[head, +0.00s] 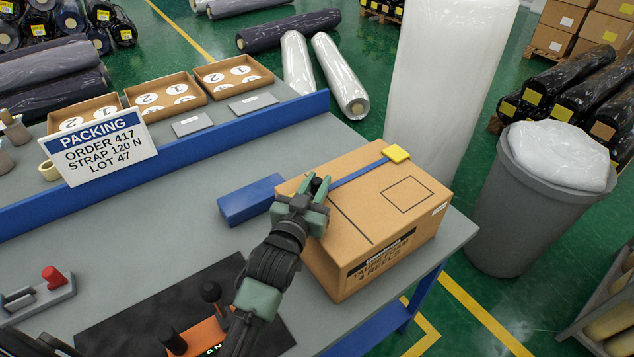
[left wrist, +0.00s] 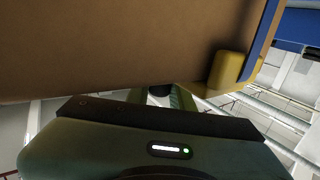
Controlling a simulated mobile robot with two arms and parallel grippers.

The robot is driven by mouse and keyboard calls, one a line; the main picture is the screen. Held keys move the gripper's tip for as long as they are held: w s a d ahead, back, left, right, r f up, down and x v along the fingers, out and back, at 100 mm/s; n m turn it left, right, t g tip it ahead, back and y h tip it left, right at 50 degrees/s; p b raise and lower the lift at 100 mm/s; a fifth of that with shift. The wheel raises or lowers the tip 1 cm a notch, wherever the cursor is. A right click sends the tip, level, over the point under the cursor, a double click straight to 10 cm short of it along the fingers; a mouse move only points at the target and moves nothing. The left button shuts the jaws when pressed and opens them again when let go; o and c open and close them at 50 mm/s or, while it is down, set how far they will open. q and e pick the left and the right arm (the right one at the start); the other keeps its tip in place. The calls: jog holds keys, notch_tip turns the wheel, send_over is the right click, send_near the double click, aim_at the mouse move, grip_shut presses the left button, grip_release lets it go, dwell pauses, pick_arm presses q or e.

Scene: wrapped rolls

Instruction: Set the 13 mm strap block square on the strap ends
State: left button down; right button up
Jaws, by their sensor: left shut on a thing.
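A brown carton (head: 372,220) stands on the grey bench. A blue strap (head: 357,175) crosses its top to a yellow corner piece (head: 396,153) at the far edge. The strap (left wrist: 262,42) and the corner piece (left wrist: 232,72) also show in the left wrist view. My left gripper (head: 317,186) is at the carton's left top edge, where the strap runs up to it. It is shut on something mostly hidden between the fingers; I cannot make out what. The strap ends are not clearly visible. A blue block (head: 250,199) lies on the bench left of the carton. My right gripper is out of view.
An orange tool (head: 203,338) with dark knobs is on a black mat (head: 130,315) in front of my left arm. A blue rail (head: 190,151) crosses the bench. A grey bin (head: 525,205) stands at the right.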

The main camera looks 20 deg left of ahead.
aim_at(315, 189)
pick_arm(q)
jog(key=shift+f, duration=0.15)
jog(key=c, duration=1.1)
grip_release()
jog(key=shift+c, duration=0.2)
jog(key=s+b, duration=0.1)
jog(key=s, duration=0.5)
jog(key=shift+s+a+b, duration=0.15)
jog(key=shift+s+b, duration=0.2)
jog(key=shift+s+r, duration=0.2)
jog(key=shift+s, duration=0.4)
